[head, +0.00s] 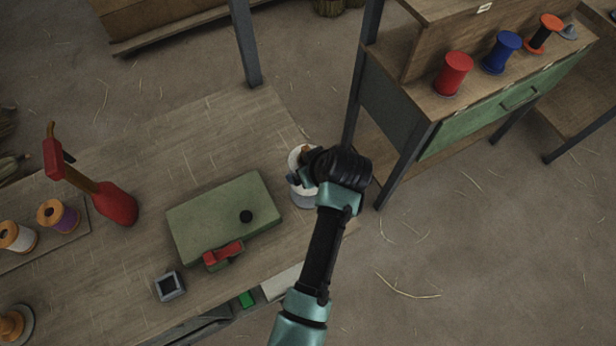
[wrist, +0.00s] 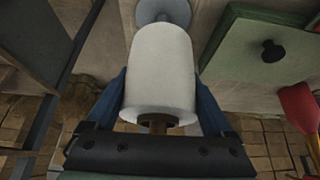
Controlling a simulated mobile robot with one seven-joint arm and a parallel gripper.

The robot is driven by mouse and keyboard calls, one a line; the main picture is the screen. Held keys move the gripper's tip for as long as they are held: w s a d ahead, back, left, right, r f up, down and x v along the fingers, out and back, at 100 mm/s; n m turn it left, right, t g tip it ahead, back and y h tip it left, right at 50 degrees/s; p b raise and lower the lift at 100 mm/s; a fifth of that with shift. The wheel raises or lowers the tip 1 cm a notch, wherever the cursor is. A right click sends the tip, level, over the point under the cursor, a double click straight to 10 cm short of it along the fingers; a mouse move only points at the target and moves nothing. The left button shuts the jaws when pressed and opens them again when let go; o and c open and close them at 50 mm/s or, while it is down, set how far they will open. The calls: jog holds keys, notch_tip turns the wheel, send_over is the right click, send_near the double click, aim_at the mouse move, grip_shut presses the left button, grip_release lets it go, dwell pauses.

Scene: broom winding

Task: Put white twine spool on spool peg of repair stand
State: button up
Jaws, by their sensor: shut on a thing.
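The white twine spool (head: 297,158) is at the right end of the workbench, partly hidden by my gripper (head: 306,172). In the wrist view the white spool (wrist: 160,70) sits between my two blue fingers, which are shut on its sides. A brown wooden core (wrist: 157,122) shows at its near end. A grey round disc (head: 303,198) lies below the spool in the head view and beyond its far end in the wrist view (wrist: 163,10). I cannot tell whether the spool touches the disc or whether a peg is inside it.
A green box (head: 220,205) with a black knob and a red clamp (head: 223,253) is left of my gripper. A red brush-like tool (head: 115,203), a white spool (head: 16,236) and a purple spool (head: 60,216) are further left. A shelf at right holds red (head: 454,74) and blue (head: 501,53) spools.

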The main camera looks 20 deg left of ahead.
jog(key=shift+f, duration=2.6)
jog(key=shift+f, duration=0.1)
jog(key=shift+f, duration=0.15)
jog(key=o, duration=1.4)
